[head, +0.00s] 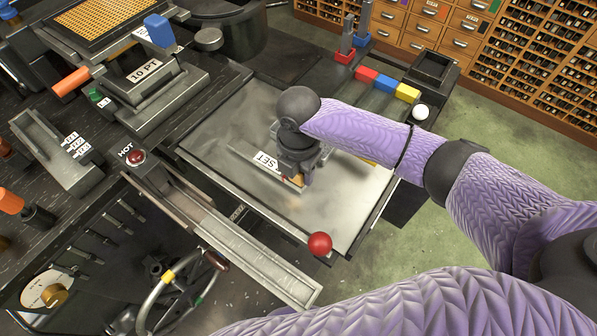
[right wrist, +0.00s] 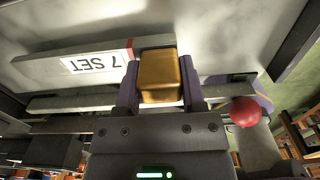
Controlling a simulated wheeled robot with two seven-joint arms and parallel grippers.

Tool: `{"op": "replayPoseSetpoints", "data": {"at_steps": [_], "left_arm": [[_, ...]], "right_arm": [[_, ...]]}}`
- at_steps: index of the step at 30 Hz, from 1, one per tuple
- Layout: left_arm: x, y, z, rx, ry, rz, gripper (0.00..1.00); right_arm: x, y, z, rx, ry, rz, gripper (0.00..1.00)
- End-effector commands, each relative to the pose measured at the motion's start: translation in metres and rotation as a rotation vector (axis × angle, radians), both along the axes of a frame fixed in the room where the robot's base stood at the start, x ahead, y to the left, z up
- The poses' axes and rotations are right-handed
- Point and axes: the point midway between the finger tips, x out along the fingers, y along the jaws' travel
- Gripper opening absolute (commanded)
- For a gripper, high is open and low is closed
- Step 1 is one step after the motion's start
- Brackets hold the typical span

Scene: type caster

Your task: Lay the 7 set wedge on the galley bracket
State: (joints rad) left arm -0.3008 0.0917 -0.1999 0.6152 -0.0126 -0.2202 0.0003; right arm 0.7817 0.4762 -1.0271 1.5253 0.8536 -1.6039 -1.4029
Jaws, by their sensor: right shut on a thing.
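The 7 set wedge is a long grey bar with a white "7 SET" label (head: 266,161) and a brass block. It lies over the metal tabletop in the head view, partly hidden by my right gripper (head: 297,177). In the right wrist view the label (right wrist: 95,63) and the brass block (right wrist: 158,78) show clearly. My right gripper (right wrist: 158,88) is shut on the brass block, one finger on each side. I cannot tell whether the bar touches the tabletop. A long grey channel (head: 240,245), apparently the galley bracket, runs along the table's near-left side. My left gripper is out of view.
A red ball knob (head: 320,243) stands at the table's near corner and shows in the right wrist view (right wrist: 244,111). A machine with a "HOT" red button (head: 136,156) is at left. Coloured blocks (head: 386,83) line the far right edge. The metal tabletop (head: 225,118) has bare room.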

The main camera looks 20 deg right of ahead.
Motion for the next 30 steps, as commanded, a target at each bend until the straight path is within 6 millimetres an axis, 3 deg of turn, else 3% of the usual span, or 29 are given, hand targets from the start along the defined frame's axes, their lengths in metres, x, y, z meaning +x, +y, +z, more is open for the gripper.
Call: {"op": "replayPoseSetpoints", "data": {"at_steps": [2,11,12,16,25,30], "left_arm": [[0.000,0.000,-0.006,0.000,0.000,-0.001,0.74],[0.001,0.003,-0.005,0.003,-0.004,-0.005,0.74],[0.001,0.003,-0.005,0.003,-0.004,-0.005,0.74],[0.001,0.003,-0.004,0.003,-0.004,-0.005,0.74],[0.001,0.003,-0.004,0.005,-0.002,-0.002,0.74],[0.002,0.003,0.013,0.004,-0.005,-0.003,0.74]], "right_arm": [[0.000,0.000,-0.014,0.000,0.001,-0.001,0.00],[0.000,0.000,-0.014,0.001,-0.001,-0.001,0.00],[0.000,0.000,-0.014,0.000,0.000,-0.001,0.58],[0.000,0.000,-0.013,0.000,0.000,-0.001,0.85],[0.000,0.000,-0.011,0.001,-0.001,-0.001,0.86],[0.001,0.000,0.028,0.002,-0.005,0.001,0.86]]}}
